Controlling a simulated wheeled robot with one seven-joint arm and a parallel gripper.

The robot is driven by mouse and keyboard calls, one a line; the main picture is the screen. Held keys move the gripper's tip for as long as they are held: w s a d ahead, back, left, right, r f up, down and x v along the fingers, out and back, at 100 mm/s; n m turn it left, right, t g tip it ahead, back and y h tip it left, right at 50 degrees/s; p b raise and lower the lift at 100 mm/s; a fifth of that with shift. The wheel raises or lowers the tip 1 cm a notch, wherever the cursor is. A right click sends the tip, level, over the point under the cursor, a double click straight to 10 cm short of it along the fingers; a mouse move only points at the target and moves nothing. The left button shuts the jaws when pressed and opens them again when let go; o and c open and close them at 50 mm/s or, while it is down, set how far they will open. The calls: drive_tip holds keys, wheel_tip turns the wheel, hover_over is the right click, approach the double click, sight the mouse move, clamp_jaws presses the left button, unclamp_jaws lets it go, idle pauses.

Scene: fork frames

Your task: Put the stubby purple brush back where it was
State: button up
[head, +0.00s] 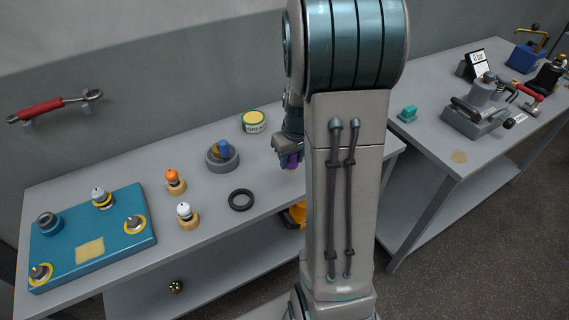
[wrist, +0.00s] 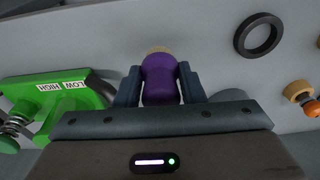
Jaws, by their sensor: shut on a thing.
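The stubby purple brush (wrist: 160,78) is between the two fingers of my gripper (wrist: 158,72) in the wrist view, its tan end (wrist: 158,50) pointing away from the palm. In the head view only a small purple part (head: 292,161) shows under my gripper (head: 289,156), over the right part of the left bench (head: 200,220). My arm hides much of that area. I cannot tell whether the brush touches the bench top. No marked spot for the brush is clear in these views.
A grey round dish (head: 222,163) with a blue piece, a black ring (head: 241,200), a green-labelled tin (head: 253,122) and orange-topped (head: 174,180) and white-topped (head: 186,215) pieces stand nearby. A green LOW/HIGH device (wrist: 65,105) is left of my gripper in the wrist view.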

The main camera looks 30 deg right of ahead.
drive_tip(key=w, duration=0.1)
drive_tip(key=w+f, duration=0.2)
drive_tip(key=shift+a, duration=0.3)
drive_tip(key=shift+f+p, duration=0.55)
drive_tip(key=shift+f, duration=1.35)
drive_tip(key=shift+f, duration=0.15)
drive_tip(key=shift+f+b, duration=0.15)
drive_tip(key=shift+b, duration=0.15)
drive_tip(key=o, duration=1)
drive_tip(key=shift+r, duration=0.2)
